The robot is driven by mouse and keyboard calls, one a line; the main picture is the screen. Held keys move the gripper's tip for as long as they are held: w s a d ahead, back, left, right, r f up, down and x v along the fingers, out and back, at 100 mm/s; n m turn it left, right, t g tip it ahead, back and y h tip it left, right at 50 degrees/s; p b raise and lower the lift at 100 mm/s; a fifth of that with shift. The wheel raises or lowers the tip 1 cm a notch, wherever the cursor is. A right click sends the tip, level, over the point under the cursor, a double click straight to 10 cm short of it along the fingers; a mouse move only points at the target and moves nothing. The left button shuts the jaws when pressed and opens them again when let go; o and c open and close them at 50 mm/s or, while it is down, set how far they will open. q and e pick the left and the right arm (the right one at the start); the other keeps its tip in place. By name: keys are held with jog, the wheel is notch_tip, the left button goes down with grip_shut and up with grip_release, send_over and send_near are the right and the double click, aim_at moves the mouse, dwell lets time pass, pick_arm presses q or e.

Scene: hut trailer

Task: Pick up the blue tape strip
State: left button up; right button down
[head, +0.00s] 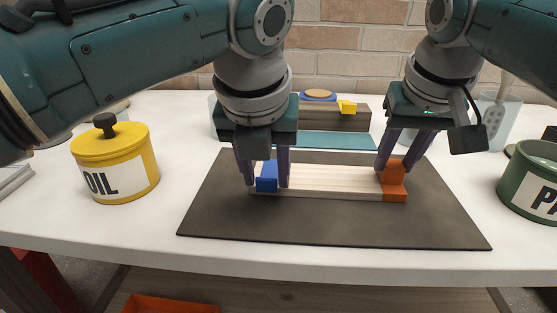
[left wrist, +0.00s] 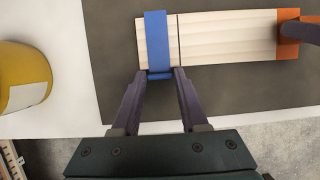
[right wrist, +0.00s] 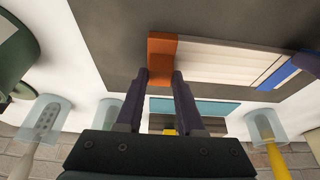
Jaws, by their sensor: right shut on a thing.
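The blue tape strip (head: 267,177) lies across the left end of a pale wooden board (head: 330,180), near a thin dark line, with a tab at the board's edge. It also shows in the left wrist view (left wrist: 157,42). My left gripper (head: 264,184) is open; its purple fingers stand either side of the strip's near end, with small gaps in the left wrist view (left wrist: 159,72). My right gripper (head: 393,170) is shut on the orange block (head: 394,192) at the board's right end; the right wrist view (right wrist: 161,72) shows it between the fingers.
The board lies on a dark mat (head: 330,226) on a white table (head: 100,225). A yellow oil tin (head: 140,165) stands left, a green tin (head: 522,195) right. A teal strip (head: 335,140) and a wooden block (head: 350,117) are behind. The mat's front is clear.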

pick_arm(q)
grip_shut()
notch_tip(320, 180, up, 15)
dwell(1.4)
